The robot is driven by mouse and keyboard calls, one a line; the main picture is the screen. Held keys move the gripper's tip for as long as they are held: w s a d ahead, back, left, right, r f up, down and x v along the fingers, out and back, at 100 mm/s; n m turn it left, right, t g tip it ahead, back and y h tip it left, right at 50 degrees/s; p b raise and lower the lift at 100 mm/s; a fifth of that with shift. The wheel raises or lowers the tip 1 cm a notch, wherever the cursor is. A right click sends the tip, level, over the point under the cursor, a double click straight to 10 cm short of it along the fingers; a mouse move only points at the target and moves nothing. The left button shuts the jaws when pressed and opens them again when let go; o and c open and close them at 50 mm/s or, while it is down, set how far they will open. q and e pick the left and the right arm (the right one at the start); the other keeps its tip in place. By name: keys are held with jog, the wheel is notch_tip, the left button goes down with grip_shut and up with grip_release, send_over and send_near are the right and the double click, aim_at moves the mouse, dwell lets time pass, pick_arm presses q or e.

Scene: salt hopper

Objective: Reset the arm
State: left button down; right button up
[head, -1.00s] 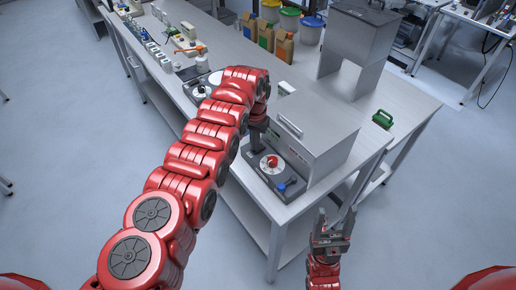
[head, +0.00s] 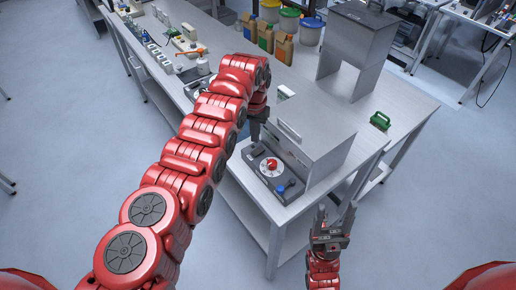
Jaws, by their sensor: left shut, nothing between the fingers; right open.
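My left arm comes in from the left as a long red chain of links across the middle of the head view. Its dark gripper (head: 255,132) is shut and empty, over the near edge of the table beside the grey box and just above the dial panel. The arm partly hides it. My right gripper (head: 335,212) is open and empty, fingers pointing up in the picture, in front of the table's near right corner.
The grey metal box (head: 315,135) has a panel with a red-centred dial (head: 272,164) and a blue knob (head: 281,190). A tall grey hopper (head: 352,45), a green-handled item (head: 380,121) and several jugs stand on the table (head: 405,103). Its right part is mostly clear.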

pick_arm(q)
jog(key=shift+s+r, duration=0.1)
jog(key=shift+r, duration=0.4)
